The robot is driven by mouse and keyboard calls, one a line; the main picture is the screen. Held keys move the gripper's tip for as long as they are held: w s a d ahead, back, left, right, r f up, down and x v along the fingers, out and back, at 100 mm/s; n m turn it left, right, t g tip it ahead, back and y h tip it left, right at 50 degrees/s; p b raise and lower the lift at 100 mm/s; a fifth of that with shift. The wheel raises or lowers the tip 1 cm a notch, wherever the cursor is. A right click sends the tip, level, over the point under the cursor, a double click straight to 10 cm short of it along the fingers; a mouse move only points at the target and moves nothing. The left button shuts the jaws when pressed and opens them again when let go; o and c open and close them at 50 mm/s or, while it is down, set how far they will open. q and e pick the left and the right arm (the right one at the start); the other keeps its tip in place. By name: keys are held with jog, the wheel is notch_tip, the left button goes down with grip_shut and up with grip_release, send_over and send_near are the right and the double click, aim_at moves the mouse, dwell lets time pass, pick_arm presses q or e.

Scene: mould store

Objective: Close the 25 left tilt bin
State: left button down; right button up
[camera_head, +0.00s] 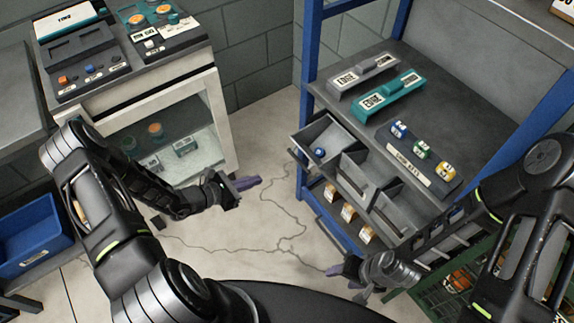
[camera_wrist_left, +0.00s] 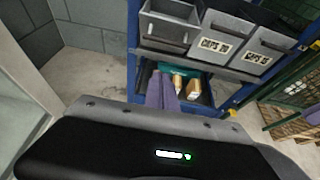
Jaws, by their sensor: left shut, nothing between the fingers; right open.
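The left tilt bin (camera_head: 322,131) is a grey bin at the far left of the row under the rack's top; it sticks out further than its neighbours, and a blue cap lies inside. It also shows in the left wrist view (camera_wrist_left: 167,31); I cannot read a 25 on it. The middle bin (camera_head: 364,180) and right bin (camera_head: 396,212) stand beside it. My left gripper (camera_head: 247,184) is shut and empty, left of the left bin and apart from it; its purple fingers show in the left wrist view (camera_wrist_left: 162,92). My right gripper (camera_head: 347,268) is open, low in front of the rack.
The blue rack post (camera_head: 307,60) stands beside the left bin. A lower shelf (camera_head: 325,213) holds several small boxes. A white glass-fronted cabinet (camera_head: 150,110) stands on the left. Cracked floor (camera_head: 268,215) is free between cabinet and rack. A green crate (camera_head: 440,290) is at lower right.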

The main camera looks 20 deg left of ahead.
pick_arm(q)
jog(key=w+r+b+x, duration=0.1)
jog(key=b+x, duration=0.3)
jog(key=x, duration=0.8)
jog(key=shift+w+d+r, duration=0.25)
jog(key=shift+d+r, duration=0.35)
jog(key=shift+r, duration=0.05)
jog(key=shift+r, duration=0.1)
jog(key=shift+w+d+r+p, duration=0.15)
jog(key=shift+r+p, duration=0.1)
jog(key=shift+p, duration=0.15)
